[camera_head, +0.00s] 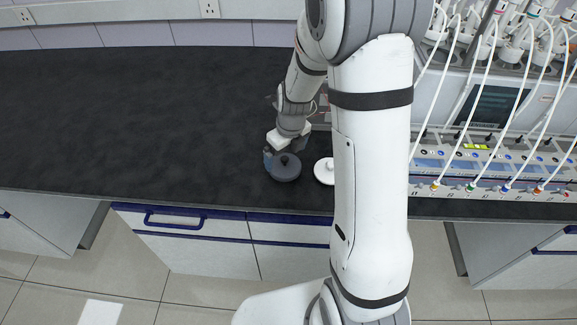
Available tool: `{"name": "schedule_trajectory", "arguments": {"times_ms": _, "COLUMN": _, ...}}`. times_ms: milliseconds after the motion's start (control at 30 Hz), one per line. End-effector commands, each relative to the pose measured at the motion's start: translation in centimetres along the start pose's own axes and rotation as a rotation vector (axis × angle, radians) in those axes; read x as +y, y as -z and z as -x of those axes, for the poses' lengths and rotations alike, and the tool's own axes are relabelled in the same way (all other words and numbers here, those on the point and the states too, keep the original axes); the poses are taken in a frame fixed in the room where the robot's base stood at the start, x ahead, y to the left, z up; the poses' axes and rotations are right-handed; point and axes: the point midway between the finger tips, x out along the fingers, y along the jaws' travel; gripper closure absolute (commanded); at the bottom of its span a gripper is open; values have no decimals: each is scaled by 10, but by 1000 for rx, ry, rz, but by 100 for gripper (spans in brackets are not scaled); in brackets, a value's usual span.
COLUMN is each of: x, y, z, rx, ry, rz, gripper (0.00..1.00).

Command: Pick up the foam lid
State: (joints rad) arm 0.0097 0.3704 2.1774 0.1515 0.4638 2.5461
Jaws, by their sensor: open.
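A dark grey round lid (284,169) with a small knob on top lies on the black bench near its front edge. A white round lid (324,171) with a knob lies just to its right, partly hidden behind my arm. I cannot tell from the picture which of the two is foam. My gripper (282,154) points down right at the dark lid, one finger by its left rim and the other behind its far right side. The jaws are open, and I see nothing held. Whether the fingers touch the lid is too small to tell.
My arm covers the bench right of the white lid. A reactor unit (490,165) with several white tubes and bottles stands to the right. The black bench (140,110) is clear on the left. Blue-edged drawers (190,222) sit below the front edge.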

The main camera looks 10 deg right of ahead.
Motion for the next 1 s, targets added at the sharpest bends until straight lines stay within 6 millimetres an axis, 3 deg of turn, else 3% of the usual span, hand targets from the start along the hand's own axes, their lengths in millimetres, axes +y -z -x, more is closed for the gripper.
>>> {"name": "schedule_trajectory", "arguments": {"times_ms": 433, "x": -2, "y": -2, "z": -51, "rx": 3, "ry": -1, "rz": 3, "gripper": 0}}
{"name": "schedule_trajectory", "arguments": {"times_ms": 767, "x": -2, "y": -2, "z": -57, "rx": 1, "ry": 0, "rz": 5, "gripper": 0}}
{"name": "schedule_trajectory", "arguments": {"times_ms": 1000, "x": -2, "y": -3, "z": -57, "rx": 1, "ry": 0, "rz": 6, "gripper": 20}}
